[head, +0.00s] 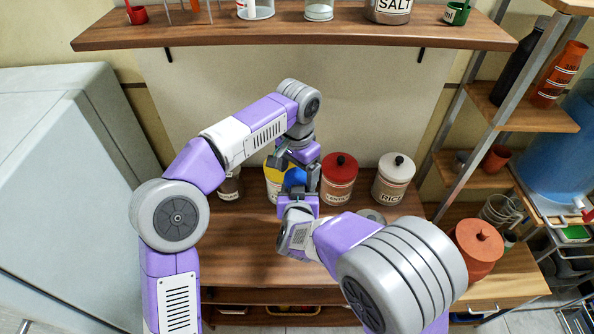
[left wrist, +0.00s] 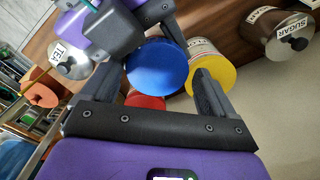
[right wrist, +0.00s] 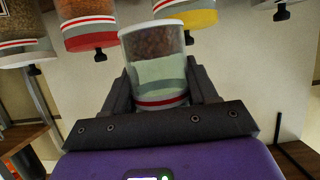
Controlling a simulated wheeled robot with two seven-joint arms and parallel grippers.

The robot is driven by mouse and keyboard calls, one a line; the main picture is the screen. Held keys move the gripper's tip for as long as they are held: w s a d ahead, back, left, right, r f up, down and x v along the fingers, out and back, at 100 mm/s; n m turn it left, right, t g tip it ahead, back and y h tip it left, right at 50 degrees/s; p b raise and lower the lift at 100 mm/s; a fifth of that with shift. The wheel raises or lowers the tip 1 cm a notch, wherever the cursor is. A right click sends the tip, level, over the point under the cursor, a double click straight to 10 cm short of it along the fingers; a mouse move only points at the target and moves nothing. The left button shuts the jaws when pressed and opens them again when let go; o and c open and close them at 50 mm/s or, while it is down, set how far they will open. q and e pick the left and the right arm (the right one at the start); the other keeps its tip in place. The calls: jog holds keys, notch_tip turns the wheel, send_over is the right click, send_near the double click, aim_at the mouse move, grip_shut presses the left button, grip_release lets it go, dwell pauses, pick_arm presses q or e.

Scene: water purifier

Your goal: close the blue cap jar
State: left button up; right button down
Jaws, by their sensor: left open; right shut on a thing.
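The blue cap (head: 294,178) shows between my two grippers in the head view. In the left wrist view the blue cap (left wrist: 157,67) is a smooth round disc facing the camera, between and beyond my left fingers. My left gripper (head: 296,165) is open above it. My right gripper (head: 298,197) is shut on the side of a clear jar (right wrist: 157,62) with brown contents, a pale label and red stripes. My right palm hides the jar's top end. I cannot tell whether the cap is seated on the jar.
A yellow-lidded jar (head: 271,172), a red-lidded jar (head: 339,178) and the white RICE jar (head: 393,180) stand close behind on the counter. The sugar jar (head: 230,187) stands left, an orange canister (head: 478,248) right. A wooden shelf (head: 300,38) spans above.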

pick_arm(q)
jog(key=r, duration=0.4)
jog(key=shift+s+d+r, duration=0.1)
jog(key=shift+s+d, duration=0.1)
jog(key=shift+d, duration=0.1)
jog(key=shift+w+a+r, duration=0.1)
jog(key=shift+a+r, duration=0.05)
jog(key=shift+r, duration=0.05)
jog(key=shift+c, duration=0.4)
jog(key=shift+r+n, duration=0.1)
jog(key=shift+n, duration=0.6)
jog(key=n, duration=0.2)
jog(key=r+n, duration=0.1)
jog(key=n, duration=0.2)
jog(key=shift+w+r, duration=0.1)
jog(key=shift+r, duration=0.1)
jog(key=n, duration=0.2)
jog(key=r+n, duration=0.1)
jog(key=n, duration=0.3)
jog(key=shift+r+n, duration=0.3)
jog(key=shift+r, duration=0.05)
jog(key=shift+f, duration=4)
